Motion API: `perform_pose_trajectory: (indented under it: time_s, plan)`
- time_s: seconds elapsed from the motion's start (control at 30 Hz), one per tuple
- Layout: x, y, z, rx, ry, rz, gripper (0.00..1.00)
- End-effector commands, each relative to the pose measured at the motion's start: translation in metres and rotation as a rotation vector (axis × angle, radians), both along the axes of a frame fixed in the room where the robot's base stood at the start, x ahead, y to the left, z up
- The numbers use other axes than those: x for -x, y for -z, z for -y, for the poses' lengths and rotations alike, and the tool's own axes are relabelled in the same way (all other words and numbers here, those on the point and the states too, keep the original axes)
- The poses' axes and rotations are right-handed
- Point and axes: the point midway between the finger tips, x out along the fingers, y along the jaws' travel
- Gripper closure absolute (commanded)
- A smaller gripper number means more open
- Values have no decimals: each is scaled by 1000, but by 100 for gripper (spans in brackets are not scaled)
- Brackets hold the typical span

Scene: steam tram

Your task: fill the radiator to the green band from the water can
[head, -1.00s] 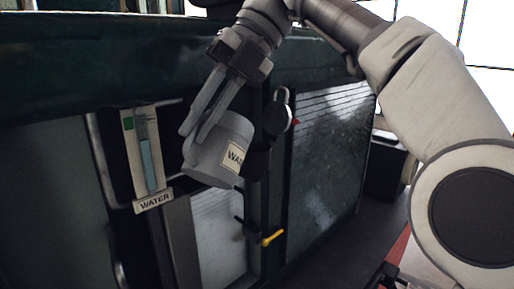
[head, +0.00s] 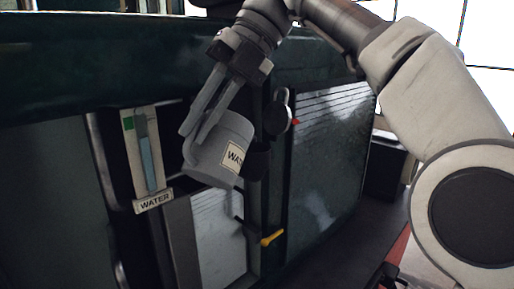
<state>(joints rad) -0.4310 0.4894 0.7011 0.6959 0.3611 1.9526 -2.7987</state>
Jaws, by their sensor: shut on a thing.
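My gripper (head: 196,131) is shut on the grey water can (head: 210,152), which has a cream "WATER" label. The can is tilted, label side down to the right. A dark round part (head: 257,160) meets its right side; I cannot tell whether it is the can's spout or a filler on the radiator. No stream of water is visible. The radiator's water gauge (head: 153,200) is at the left, with a pale blue column (head: 146,160) in its tube and a green band (head: 128,123) near the top. The column's top looks close to the band's level.
A dial with a red mark (head: 283,112) is right of the can. A yellow-handled lever (head: 271,238) sticks out below it. A slatted dark panel (head: 325,160) fills the right side. A dark green ledge (head: 90,60) runs above the gauge.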

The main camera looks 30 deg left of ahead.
Motion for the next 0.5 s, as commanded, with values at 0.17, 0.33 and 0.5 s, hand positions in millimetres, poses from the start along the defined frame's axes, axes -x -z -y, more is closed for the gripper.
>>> perform_pose_trajectory:
  time_s: [0.17, 0.33, 0.5]
  plan:
    - [0, -1, 0, -2, 0, 0, 100]
    - [1, 2, 0, -2, 0, 8, 100]
    - [3, 8, 0, -2, -2, 35, 100]
